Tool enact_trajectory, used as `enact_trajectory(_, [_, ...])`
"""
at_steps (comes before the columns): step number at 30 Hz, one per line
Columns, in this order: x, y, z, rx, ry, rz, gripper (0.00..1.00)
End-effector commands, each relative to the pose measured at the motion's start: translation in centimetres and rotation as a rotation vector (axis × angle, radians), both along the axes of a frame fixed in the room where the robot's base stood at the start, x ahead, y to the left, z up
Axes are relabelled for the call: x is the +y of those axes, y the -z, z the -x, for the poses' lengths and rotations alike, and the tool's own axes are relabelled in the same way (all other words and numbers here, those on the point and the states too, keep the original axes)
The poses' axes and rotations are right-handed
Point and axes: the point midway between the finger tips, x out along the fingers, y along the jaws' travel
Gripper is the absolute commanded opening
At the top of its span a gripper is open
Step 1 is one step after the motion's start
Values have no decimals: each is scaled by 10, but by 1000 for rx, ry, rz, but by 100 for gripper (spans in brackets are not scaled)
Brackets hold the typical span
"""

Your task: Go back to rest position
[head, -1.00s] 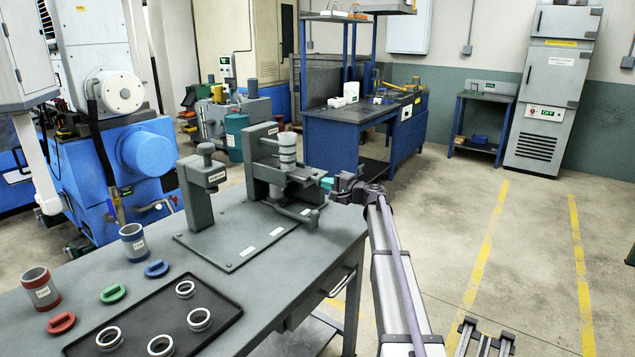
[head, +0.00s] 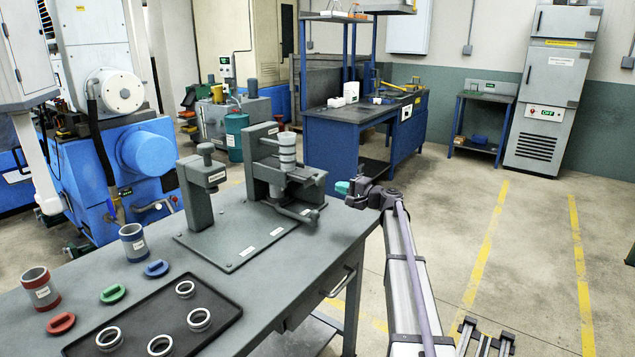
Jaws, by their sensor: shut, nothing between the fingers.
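My gripper (head: 344,188) shows small at the end of my arm, a teal tip just right of the grey fixture (head: 290,190) on the bench. It is apart from the fixture, above the bench's right edge, and looks shut and empty. The fixture holds a stack of light metal rings (head: 287,150) upright. My arm (head: 400,250) stretches from the lower right up to the gripper.
The grey workbench (head: 300,262) carries a black tray (head: 218,325) with several rings, a blue cup (head: 133,242), a red cup (head: 40,288) and coloured oval pieces. A grey post (head: 198,190) stands left of the fixture. The floor (head: 530,260) to the right is open.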

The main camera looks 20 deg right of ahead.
Motion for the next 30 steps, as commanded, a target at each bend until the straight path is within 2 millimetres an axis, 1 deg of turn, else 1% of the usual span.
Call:
enact_trajectory(3, [-2, 0, 3, 0, 0, 0, 0])
enact_trajectory(28, [-2, 0, 3, 0, -1, 0, 0])
enact_trajectory(29, [0, 1, 4, 2, -11, 4, 0])
enact_trajectory(30, [3, 6, 7, 18, -30, 31, 0])
